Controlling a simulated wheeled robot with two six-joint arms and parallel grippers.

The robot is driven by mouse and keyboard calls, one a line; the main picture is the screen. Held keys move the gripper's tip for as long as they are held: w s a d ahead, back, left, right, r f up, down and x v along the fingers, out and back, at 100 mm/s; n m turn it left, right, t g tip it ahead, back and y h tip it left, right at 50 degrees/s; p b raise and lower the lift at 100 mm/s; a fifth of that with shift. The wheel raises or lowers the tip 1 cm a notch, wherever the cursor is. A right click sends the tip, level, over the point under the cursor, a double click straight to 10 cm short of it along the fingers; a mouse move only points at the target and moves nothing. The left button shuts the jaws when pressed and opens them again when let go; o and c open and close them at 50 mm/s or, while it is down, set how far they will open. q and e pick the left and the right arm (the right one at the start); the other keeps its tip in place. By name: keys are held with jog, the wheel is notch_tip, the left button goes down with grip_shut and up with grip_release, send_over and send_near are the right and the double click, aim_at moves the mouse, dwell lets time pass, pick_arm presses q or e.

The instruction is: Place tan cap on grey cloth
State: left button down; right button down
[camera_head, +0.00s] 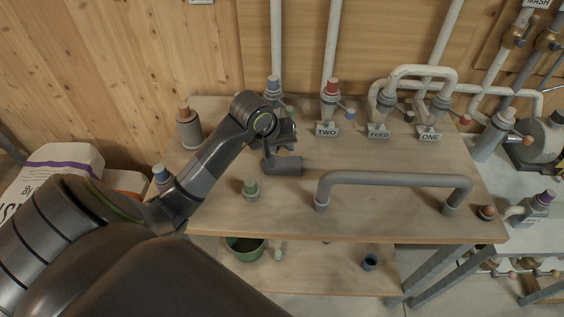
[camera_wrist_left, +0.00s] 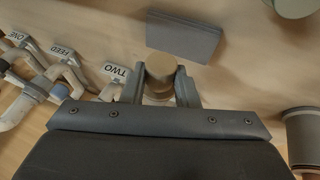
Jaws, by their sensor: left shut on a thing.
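The tan cap (camera_wrist_left: 161,68) is between the fingers of my left gripper (camera_wrist_left: 162,82) in the wrist view. My left gripper (camera_head: 279,150) is shut on it, over the wooden table behind the cloth in the head view. The cap is not clearly visible in the head view. The grey cloth (camera_head: 284,167) lies flat on the table just in front of the gripper. The gap in height between cap and cloth is hard to tell. My right gripper is not in view.
A green-capped fitting (camera_head: 251,188) stands left of the cloth, and a long grey pipe handle (camera_head: 395,179) is to its right. Pipes with labels TWO (camera_head: 327,131), FEED (camera_head: 378,133) and ONE (camera_head: 429,135) stand behind. A brown-capped cylinder (camera_head: 188,127) is at the back left.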

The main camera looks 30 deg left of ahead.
pick_arm(q)
notch_tip(320, 180, down, 5)
jog(key=shift+f+b, duration=0.2)
jog(key=shift+b, duration=0.8)
jog(key=shift+r, duration=0.1)
jog(key=c, duration=1.1)
grip_release()
